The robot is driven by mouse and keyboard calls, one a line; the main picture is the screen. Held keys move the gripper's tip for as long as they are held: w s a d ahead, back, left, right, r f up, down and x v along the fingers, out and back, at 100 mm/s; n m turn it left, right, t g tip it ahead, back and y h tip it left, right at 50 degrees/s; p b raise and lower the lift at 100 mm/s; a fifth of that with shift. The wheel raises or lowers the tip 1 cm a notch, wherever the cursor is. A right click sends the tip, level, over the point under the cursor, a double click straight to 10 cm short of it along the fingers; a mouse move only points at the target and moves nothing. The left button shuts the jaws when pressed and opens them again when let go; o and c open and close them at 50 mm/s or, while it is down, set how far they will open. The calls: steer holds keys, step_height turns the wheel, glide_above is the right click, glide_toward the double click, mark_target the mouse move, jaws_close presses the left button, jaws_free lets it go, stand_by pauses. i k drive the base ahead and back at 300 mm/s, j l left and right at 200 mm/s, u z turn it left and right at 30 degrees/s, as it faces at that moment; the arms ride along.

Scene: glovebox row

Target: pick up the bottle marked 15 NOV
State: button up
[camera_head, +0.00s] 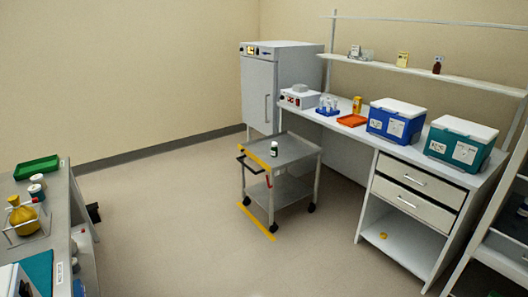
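No label reading 15 NOV can be made out; any lettering is too small. A small dark bottle with a pale label (274,149) stands upright on the grey cart's top shelf. A brown bottle (437,66) stands on the upper wall shelf at the right. Two white-capped containers (37,184) stand on the left bench, near a yellow flask (21,214) in a wire stand. I cannot tell which of these, if any, is the marked bottle. My gripper is not in view.
The wheeled cart (297,148) stands before the right bench (338,123). That bench holds a blue cooler (390,126), a teal cooler (455,151), an orange tray (352,120) and a tube rack (327,106). A green tray (36,167) lies on the left bench. The middle floor is clear.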

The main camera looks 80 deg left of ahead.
mark_target(274, 150)
steer(key=u, duration=2.7)
